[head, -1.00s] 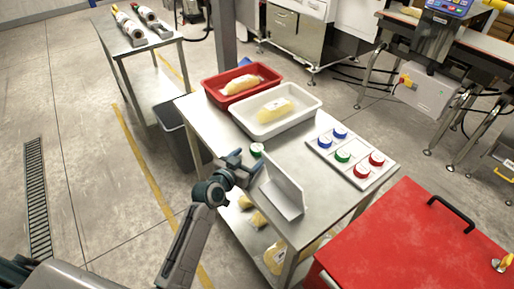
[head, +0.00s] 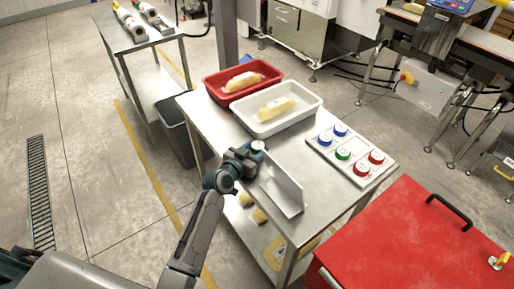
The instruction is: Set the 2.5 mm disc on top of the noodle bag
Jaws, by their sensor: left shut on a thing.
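My left gripper (head: 251,152) is at the left edge of the steel table, shut on a small disc (head: 258,146). The disc's pale top shows; the jaws hide most of its side, and its label is too small to read. One yellowish noodle bag (head: 275,108) lies in the white tray (head: 292,126), and another bag (head: 243,81) lies in the red tray (head: 213,91) behind it. Both trays are beyond the gripper, and the gripper is apart from them. My right gripper is not in view.
A pale rack (head: 346,169) with several blue, green and red discs lies on the table at right. An angled metal plate (head: 282,186) stands close right of the gripper. A red cabinet (head: 410,250) is at front right. Bare tabletop lies between the gripper and white tray.

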